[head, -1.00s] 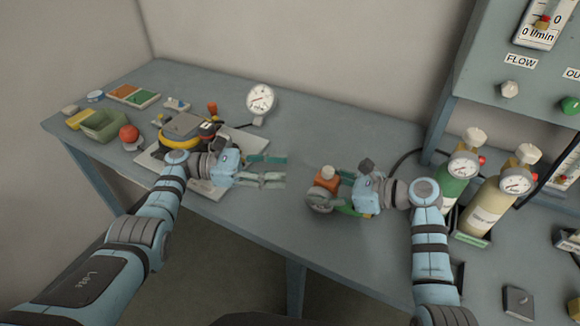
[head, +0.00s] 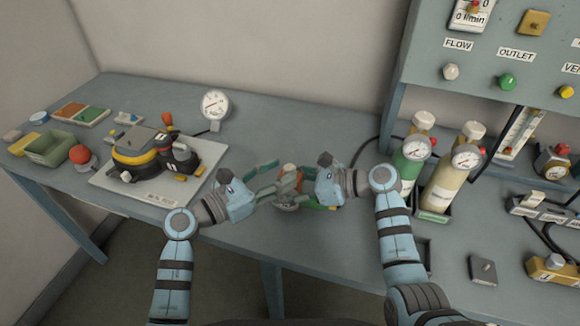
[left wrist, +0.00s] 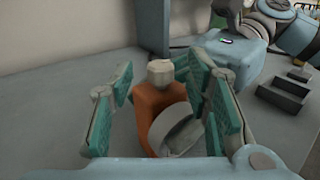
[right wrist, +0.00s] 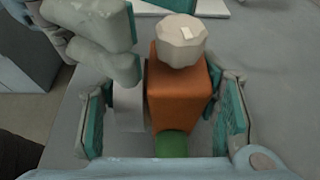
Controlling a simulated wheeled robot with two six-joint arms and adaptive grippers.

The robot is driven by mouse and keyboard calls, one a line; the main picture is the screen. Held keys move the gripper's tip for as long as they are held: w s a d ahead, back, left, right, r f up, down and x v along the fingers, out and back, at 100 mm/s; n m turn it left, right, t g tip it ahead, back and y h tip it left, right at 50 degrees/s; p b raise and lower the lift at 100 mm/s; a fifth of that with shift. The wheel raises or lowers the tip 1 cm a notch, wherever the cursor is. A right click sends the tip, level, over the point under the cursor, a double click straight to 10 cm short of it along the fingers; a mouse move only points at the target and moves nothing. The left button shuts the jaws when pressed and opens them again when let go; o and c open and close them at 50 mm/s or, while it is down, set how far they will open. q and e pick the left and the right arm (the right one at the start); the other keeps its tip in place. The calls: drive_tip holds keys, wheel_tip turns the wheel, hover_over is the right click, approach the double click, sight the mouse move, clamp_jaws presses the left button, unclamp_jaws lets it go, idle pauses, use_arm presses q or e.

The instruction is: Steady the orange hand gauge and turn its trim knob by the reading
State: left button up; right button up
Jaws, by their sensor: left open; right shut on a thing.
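The orange hand gauge (left wrist: 152,105) has a boxy orange body, a pale faceted trim knob (left wrist: 160,72) on top and a grey round dial housing (left wrist: 182,133). My right gripper (head: 300,192) is shut on the gauge; in the right wrist view the orange body (right wrist: 178,92) stands between its pads, with a green part below. My left gripper (head: 280,177) is open, its fingers on either side of the gauge near the knob. In the head view the fingers hide most of the gauge. The reading cannot be made out.
A white-faced gauge (head: 214,104) stands at the back of the table. A board (head: 103,182) with a black and yellow device lies at left, near a green bin (head: 50,147). Green (head: 408,160) and cream (head: 442,185) cylinders stand at right below the panel.

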sight(289, 167)
use_arm(q)
drive_tip(key=x, duration=0.3)
drive_tip(key=shift+w+d, duration=0.15)
drive_tip(key=shift+d, duration=0.1)
clamp_jaws()
drive_tip(key=shift+f+m+g+h, duration=0.1)
drive_tip(key=shift+m+g+h, duration=0.2)
drive_tip(key=shift+m+g, duration=0.15)
drive_tip(key=shift+m+g+h, duration=0.7)
drive_tip(key=shift+m+g, duration=0.55)
drive_tip(key=shift+g, duration=0.6)
drive_tip(key=shift+m+g+h, duration=0.7)
drive_tip(key=shift+m+g, duration=0.5)
drive_tip(key=shift+g, duration=0.6)
unclamp_jaws()
